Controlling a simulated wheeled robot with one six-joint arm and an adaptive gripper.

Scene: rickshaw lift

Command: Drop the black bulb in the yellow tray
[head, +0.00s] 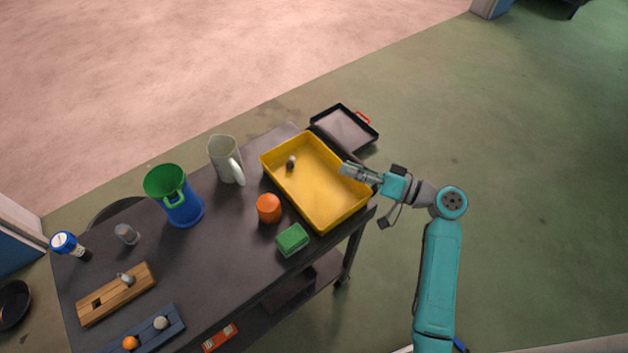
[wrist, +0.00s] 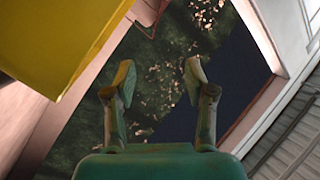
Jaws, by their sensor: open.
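The yellow tray (head: 335,213) lies on the right part of the dark table. A small dark bulb-like thing (head: 291,162) lies inside it, near its far left corner; it looks like the black bulb, though it is small in the picture. My gripper (head: 346,170) is over the tray's right side, apart from the small dark thing. In the wrist view my gripper (wrist: 160,78) is open with nothing between its fingers. A yellow surface, likely the tray (wrist: 55,40), fills the upper left there.
An orange object (head: 269,208) and a green sponge (head: 292,240) are beside the tray. A pitcher (head: 226,160), a blue-green container (head: 181,205), a wooden board (head: 110,300) and a blue board (head: 150,335) stand further left. A dark pan (head: 345,130) is behind the tray.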

